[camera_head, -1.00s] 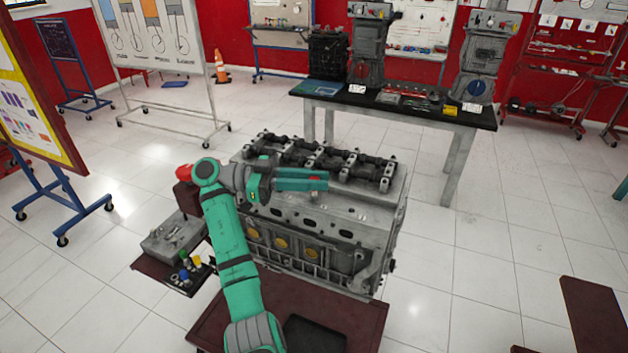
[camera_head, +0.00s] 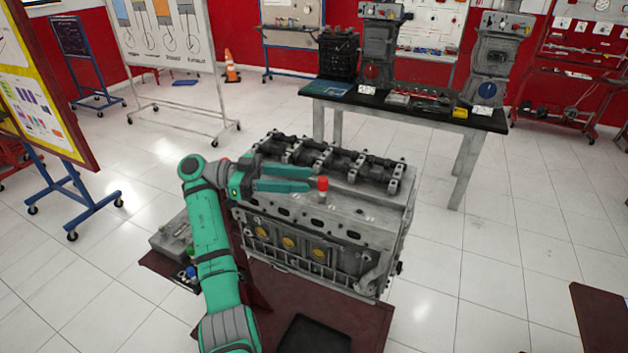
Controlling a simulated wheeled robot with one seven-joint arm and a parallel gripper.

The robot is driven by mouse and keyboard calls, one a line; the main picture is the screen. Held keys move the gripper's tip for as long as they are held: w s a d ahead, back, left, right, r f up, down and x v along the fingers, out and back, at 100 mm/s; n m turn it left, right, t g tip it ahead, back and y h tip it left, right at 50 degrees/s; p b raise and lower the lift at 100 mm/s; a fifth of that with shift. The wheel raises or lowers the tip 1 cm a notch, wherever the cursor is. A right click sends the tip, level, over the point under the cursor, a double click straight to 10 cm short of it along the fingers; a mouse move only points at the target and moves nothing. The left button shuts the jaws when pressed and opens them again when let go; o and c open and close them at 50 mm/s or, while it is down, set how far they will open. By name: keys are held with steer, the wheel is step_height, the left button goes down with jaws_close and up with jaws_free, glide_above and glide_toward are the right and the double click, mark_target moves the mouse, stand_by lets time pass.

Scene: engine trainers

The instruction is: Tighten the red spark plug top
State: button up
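The red spark plug top (camera_head: 323,183) stands upright on the upper deck of the grey engine block (camera_head: 345,205), with a pale lower part beneath it. My gripper (camera_head: 312,180) comes in from the left, with its two green fingers spread apart and nothing seen between them. The fingertips end just left of the red top; whether one touches it cannot be told. The base of the plug and its hole are not clear at this size.
A side tray (camera_head: 165,268) with a grey box and small coloured items is partly hidden behind my arm. A black-topped table (camera_head: 480,118) with engine parts stands behind the block. A wheeled board (camera_head: 50,115) is at left. Open tiled floor lies to the right.

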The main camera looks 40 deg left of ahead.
steer(key=v, duration=0.4)
steer(key=shift+s+a, duration=0.15)
steer(key=shift+a, duration=0.15)
stand_by(0.4)
